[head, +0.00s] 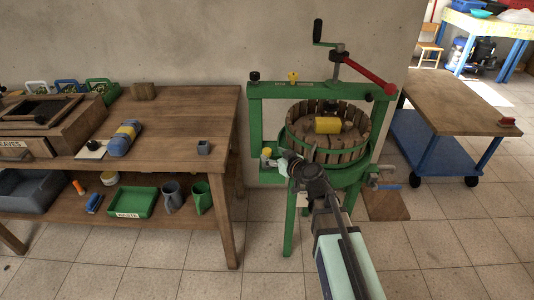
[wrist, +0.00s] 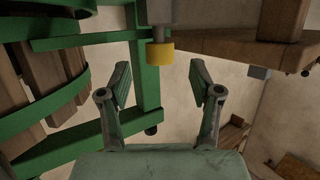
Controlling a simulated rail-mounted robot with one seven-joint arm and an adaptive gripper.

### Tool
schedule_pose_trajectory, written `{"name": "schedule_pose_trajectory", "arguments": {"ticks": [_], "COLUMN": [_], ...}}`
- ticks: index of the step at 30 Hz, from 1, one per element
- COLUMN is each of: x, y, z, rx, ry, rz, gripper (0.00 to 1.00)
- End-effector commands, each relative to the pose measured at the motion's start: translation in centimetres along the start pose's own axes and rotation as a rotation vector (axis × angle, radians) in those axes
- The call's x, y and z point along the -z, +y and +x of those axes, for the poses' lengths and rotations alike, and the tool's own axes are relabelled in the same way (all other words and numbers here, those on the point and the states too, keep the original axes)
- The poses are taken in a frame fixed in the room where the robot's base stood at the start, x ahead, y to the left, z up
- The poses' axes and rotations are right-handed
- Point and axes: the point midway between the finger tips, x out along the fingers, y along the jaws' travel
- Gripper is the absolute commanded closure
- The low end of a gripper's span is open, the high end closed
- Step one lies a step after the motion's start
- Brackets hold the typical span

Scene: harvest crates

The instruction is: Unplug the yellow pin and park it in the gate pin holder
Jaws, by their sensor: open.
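A small yellow-topped piece (head: 266,152) sits on a pale grey body at the press's left post. In the wrist view this yellow piece (wrist: 160,54) lies ahead, between the lines of my two fingers and apart from them; this view looks upside down. A yellow T-shaped piece (head: 293,77) stands on the press's top green beam. I cannot tell for sure which is the yellow pin, or which part is the gate pin holder. My gripper (head: 283,164) is just right of the yellow-topped piece. In the wrist view my gripper (wrist: 160,80) is open and empty.
A blue cart (head: 425,145) stands at right.

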Motion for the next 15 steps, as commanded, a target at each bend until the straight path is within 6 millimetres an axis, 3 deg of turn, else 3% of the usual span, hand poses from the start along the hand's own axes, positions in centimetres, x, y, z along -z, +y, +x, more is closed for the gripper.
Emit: {"name": "schedule_pose_trajectory", "arguments": {"ticks": [9,15], "x": [0.1,-0.1], "y": [0.1,0.0], "z": [4.0,5.0], "rx": [0.002,0.0], "ry": [-0.002,-0.001], "rz": [0.002,0.0], "gripper": [0.36,0.36]}}
